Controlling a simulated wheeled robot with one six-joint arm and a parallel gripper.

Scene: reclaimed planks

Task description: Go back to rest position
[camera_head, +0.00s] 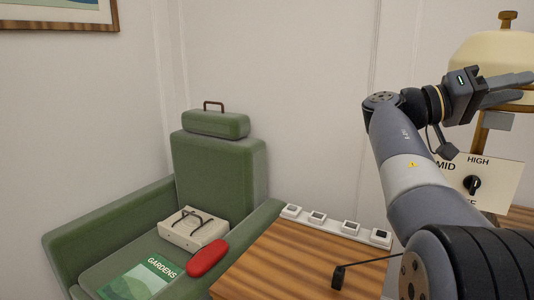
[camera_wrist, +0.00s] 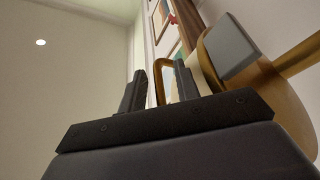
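My gripper (camera_head: 522,87) is raised at the upper right of the head view, its fingers pointing right in front of the cream lamp shade (camera_head: 490,52). In the wrist view its two fingers (camera_wrist: 160,82) stand apart with nothing held between them. From the head view I cannot tell whether the gripper touches the lamp. My arm rises from the lower right and bends at the elbow.
A dial panel (camera_head: 507,176) with a black knob is partly behind my arm. A wooden tabletop (camera_head: 275,270) carries a strip of several switches (camera_head: 333,225). A green armchair (camera_head: 220,165) holds a beige box (camera_head: 194,232), red case (camera_head: 207,257) and GARDENS book (camera_head: 140,282).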

